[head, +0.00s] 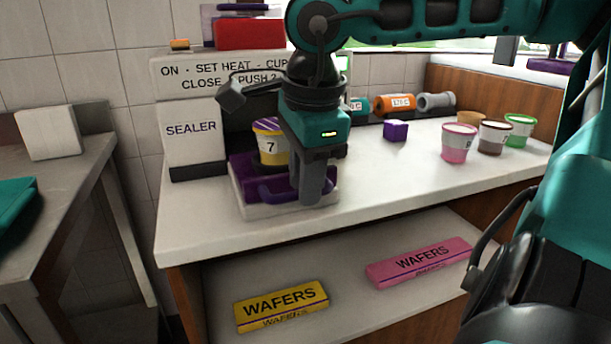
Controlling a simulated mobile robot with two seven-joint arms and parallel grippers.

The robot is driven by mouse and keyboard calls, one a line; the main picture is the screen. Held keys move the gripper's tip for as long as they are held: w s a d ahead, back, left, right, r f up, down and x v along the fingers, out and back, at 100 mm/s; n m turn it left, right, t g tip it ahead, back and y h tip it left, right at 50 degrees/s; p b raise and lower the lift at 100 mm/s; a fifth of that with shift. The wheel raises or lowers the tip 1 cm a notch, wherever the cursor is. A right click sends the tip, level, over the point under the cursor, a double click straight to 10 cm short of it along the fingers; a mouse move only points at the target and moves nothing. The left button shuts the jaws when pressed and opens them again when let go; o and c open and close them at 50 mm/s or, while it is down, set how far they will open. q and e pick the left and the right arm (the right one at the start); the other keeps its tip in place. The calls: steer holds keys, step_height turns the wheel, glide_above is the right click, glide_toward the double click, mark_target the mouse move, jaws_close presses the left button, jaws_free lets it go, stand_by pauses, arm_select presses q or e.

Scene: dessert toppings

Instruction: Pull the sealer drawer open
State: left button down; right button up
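The sealer (194,128) is a white, lettered machine with a dark opening, at the back left of the white counter. Its purple drawer (240,176) stands out in front of the opening, over a white base. A cup with a purple and yellow lid, marked 7 (268,148), sits in the drawer. A purple handle bar (272,193) runs along the drawer's front. My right gripper (311,196) points down at the right part of this bar, its near finger in front of it. The far finger is mostly hidden, so its grip is unclear. My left gripper is out of view.
A purple cube (395,130) and pink (459,143), brown (494,137) and green (518,130) cups stand right of the sealer. Yellow (282,305) and pink (420,262) wafer boxes lie on the shelf below. The counter in front of the cups is clear.

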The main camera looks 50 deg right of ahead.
steer(key=shift+o, duration=1.1)
arm_select(q)
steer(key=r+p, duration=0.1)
steer(key=p, duration=0.1)
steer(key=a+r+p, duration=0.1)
steer(key=p, duration=0.1)
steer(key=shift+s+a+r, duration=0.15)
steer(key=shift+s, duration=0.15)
arm_select(e)
step_height(320, 180, up, 13)
steer(key=s+a, duration=0.1)
steer(key=s, duration=0.1)
steer(key=shift+f, duration=0.15)
